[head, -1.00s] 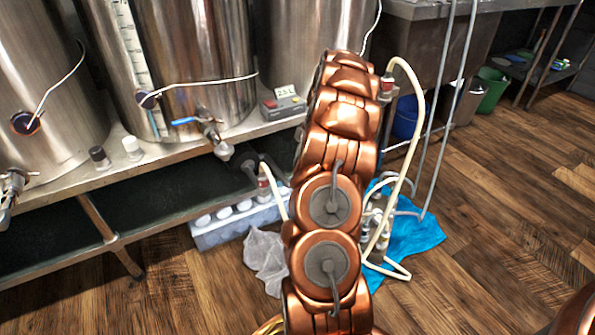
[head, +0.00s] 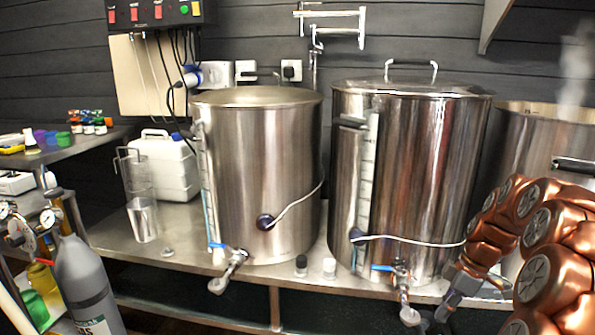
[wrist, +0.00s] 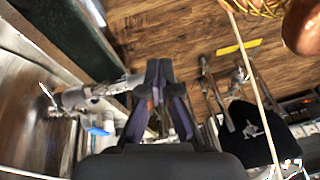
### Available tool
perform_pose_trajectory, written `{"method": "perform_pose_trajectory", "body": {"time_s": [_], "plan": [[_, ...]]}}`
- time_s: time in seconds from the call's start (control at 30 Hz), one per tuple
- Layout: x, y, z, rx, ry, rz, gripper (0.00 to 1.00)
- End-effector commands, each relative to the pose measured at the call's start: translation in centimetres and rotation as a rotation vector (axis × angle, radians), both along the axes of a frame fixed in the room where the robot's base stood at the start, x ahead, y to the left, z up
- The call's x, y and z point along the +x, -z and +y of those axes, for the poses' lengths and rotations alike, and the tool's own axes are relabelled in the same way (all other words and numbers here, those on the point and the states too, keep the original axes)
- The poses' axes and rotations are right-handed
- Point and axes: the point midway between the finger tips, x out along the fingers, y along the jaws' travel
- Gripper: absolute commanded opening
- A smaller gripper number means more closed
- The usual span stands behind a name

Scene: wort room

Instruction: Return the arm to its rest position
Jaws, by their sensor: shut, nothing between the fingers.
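My gripper (head: 442,308) is low at the right in the head view, at the end of my copper arm. It is beside the outlet valve (head: 402,285) of the middle kettle (head: 415,170), close to the bench's front edge. I cannot tell whether it touches the valve. In the wrist view its dark fingers (wrist: 158,72) are together, with nothing held between them. Wooden floor shows beyond the fingertips.
A left kettle (head: 262,170) and a right kettle (head: 520,135) share the steel bench (head: 180,258). A grey gas cylinder (head: 88,285) stands front left. A clear jug (head: 143,215) stands on the bench. In the wrist view a metal fitting (wrist: 78,97) is left of the fingers.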

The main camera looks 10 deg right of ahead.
Motion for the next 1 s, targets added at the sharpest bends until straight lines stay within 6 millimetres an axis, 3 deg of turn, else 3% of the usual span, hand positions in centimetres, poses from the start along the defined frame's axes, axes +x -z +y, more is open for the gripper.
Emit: {"method": "perform_pose_trajectory", "body": {"time_s": [0.03, 0.1, 0.5, 0.8, 1.0], "plan": [[-0.3, -3.1, 1.9, -0.006, 0.014, 0.016, 0.00], [-1.0, -5.5, 4.2, -0.017, 0.050, 0.043, 0.00], [-7.4, -17.4, 15.0, -0.109, 0.288, 0.182, 0.00], [-14.4, -24.5, 20.4, -0.207, 0.504, 0.263, 0.00], [-19.5, -28.4, 22.4, -0.274, 0.671, 0.292, 0.00]]}}
